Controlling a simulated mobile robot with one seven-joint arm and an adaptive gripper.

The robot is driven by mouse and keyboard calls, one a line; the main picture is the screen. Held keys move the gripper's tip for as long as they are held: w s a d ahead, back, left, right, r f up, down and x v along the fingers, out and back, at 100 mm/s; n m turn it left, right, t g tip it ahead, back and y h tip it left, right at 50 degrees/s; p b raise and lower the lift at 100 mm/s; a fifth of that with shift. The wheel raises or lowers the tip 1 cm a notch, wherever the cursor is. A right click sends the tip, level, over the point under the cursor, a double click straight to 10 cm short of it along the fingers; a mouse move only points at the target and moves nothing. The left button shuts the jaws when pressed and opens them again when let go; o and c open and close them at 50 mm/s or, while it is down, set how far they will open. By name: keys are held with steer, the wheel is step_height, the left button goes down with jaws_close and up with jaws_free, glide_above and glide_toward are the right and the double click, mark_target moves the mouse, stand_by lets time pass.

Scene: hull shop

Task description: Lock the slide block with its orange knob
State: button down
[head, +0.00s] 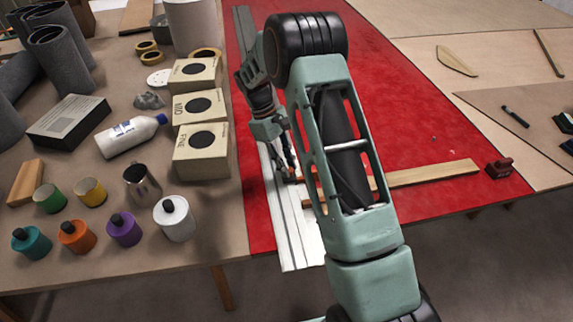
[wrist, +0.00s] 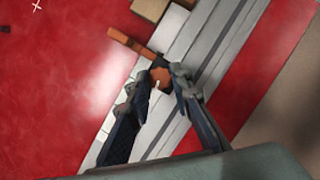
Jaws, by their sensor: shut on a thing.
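The orange knob (wrist: 159,76) sits between my fingertips at the grey rail (wrist: 215,45) in the wrist view. My gripper (wrist: 157,86) is shut on the knob, one finger on each side. An orange-brown bar (wrist: 129,43) slopes up and left from near the knob. The slide block is mostly hidden by the fingers, so its outline and lock position cannot be told. In the head view, my gripper (head: 289,176) is low over the long rail (head: 291,235), and my arm hides part of the area to its right.
A wooden strip (head: 430,175) lies across the red mat (head: 400,120), with a dark red block (head: 499,168) near its right end. The far red mat is clear.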

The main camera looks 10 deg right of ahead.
steer(key=shift+m+y, duration=0.3)
steer(key=shift+m, duration=0.7)
steer(key=c, duration=1.7)
jaws_free()
steer(key=shift+c, duration=0.2)
steer(key=shift+w+r, duration=0.1)
steer(key=v, duration=1.1)
steer(key=shift+w+r, duration=0.3)
steer(key=shift+w, duration=0.05)
